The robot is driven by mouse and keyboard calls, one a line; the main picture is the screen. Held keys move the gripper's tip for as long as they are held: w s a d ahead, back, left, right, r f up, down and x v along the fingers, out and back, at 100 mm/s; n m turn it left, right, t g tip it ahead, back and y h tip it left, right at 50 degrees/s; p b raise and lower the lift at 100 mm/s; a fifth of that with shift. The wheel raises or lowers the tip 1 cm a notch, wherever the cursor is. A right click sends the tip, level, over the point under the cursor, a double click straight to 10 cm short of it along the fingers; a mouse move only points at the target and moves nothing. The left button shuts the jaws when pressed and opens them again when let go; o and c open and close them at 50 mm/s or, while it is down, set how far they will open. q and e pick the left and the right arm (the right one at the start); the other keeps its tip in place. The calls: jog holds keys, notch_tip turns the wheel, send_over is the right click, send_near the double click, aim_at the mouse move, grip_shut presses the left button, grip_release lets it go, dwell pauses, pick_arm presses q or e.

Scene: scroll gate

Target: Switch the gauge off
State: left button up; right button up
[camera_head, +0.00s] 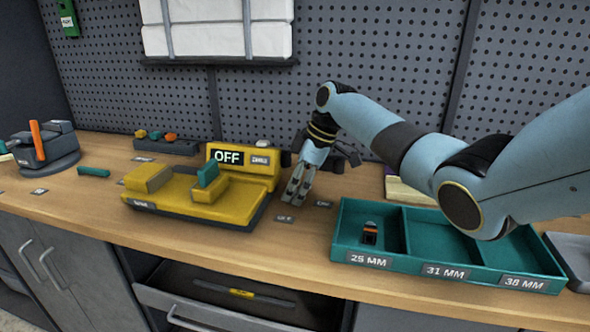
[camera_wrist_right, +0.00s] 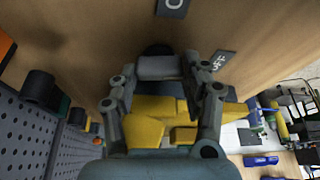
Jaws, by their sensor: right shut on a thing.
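The yellow gauge (camera_head: 195,205) sits on the bench left of centre, its display (camera_head: 228,157) reading OFF. A teal piece (camera_head: 207,175) stands on its top. My right gripper (camera_head: 295,197) points down at the bench just right of the gauge. In the right wrist view, my right gripper (camera_wrist_right: 163,72) is shut on a small grey piece (camera_wrist_right: 160,68); a dark round shape (camera_wrist_right: 157,48) shows just beyond it. My left gripper is out of view.
A teal tray (camera_head: 345,238) with compartments marked 25, 31 and 38 MM stands to the right; a small dark part (camera_head: 370,232) lies in the left compartment. A dark device (camera_head: 45,147) with an orange lever stands far left. A pegboard (camera_head: 400,65) closes the back.

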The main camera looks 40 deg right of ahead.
jog(key=shift+m+t+h+p, duration=0.3)
jog(key=shift+m+t+p, duration=0.1)
jog(key=shift+m+p, duration=1)
jog(key=o, duration=0.9)
jog(key=shift+r, duration=0.1)
jog(key=v, duration=1.2)
jog(key=shift+a, duration=0.15)
